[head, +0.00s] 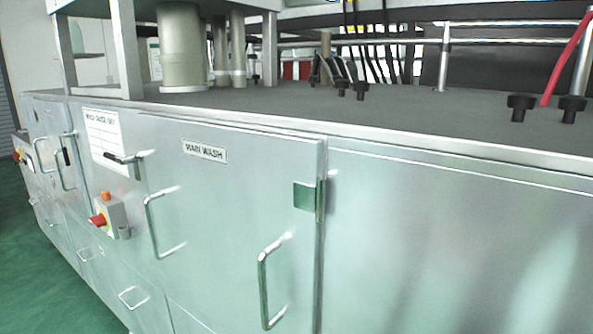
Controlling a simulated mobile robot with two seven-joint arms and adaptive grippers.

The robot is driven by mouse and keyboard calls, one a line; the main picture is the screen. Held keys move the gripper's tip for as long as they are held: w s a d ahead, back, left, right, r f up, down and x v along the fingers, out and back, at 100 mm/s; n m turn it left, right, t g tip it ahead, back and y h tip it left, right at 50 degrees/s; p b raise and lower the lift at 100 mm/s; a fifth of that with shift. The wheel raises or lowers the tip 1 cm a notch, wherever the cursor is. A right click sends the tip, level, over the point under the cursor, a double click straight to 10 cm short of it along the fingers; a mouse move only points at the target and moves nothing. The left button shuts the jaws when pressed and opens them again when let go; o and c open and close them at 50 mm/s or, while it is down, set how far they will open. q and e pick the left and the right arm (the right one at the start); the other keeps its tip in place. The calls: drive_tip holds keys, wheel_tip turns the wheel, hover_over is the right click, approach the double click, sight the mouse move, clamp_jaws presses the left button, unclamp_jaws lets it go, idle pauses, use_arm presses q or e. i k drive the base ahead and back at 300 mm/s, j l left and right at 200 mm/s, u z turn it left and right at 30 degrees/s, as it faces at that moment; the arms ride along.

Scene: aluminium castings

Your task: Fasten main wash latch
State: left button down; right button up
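The main wash door (215,220) is a silver metal panel with a "MAIN WASH" label (205,150) near its top. A small metal plate with an upright piece (306,196) sits at the door's right edge and may be a hinge or latch part. A black-handled latch (122,158) lies across the door's upper left edge, with its handle roughly level. I cannot tell whether this latch is engaged. The door's right edge stands proud of the neighbouring panel. Neither of my grippers is in view.
Two bar handles (265,285) (152,225) stick out from the door. A grey box with a red knob (104,217) is mounted left of it. Black knobs (520,106) and a red hose (567,60) are on the dark top. Green floor (40,270) is clear at lower left.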

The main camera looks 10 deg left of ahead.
sight(135, 158)
drive_tip(key=u, duration=1.35)
